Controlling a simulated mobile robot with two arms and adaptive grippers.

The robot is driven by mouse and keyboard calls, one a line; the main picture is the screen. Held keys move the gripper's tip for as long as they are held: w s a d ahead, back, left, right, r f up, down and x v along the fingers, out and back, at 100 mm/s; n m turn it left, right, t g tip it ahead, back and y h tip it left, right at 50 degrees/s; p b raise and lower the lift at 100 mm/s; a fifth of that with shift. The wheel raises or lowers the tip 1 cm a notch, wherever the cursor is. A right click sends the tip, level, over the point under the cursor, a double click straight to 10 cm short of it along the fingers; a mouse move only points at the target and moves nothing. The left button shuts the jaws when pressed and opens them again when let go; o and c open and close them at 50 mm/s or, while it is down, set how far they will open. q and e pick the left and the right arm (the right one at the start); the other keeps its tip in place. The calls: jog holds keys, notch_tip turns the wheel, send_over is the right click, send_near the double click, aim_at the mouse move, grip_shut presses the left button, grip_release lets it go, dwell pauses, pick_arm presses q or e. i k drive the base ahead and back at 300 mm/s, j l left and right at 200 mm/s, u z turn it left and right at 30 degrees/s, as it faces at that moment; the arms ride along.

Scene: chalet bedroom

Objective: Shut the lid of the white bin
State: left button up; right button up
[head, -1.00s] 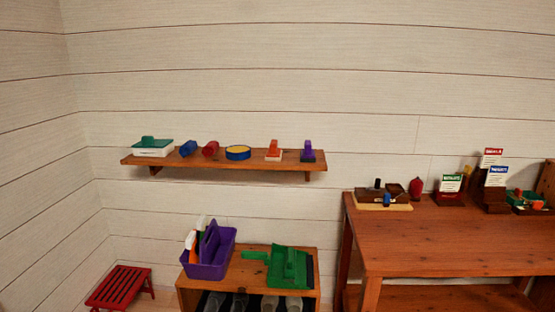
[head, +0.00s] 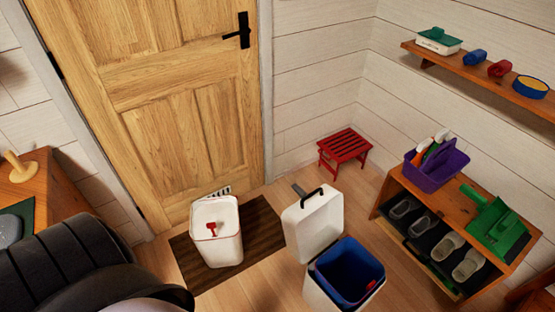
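A white bin (head: 316,291) stands on the floor at the lower middle of the head view, partly cut off by the bottom edge. Its white lid (head: 313,224) with a black handle is raised, standing up at the bin's back left. A blue liner (head: 348,268) shows inside, with a small red thing (head: 371,285) in it. Neither of my grippers shows; only dark parts of my own body fill the lower left.
The second container stands on a dark brown mat (head: 265,228) before a wooden door (head: 165,90). A red stool (head: 344,147) stands behind. A wooden shoe rack (head: 392,190) with a purple caddy (head: 436,165) and green dustpan (head: 495,224) is close on the right.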

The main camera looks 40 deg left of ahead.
aim_at(310, 224)
jog(key=k+u, duration=0.1)
jog(key=u, duration=0.65)
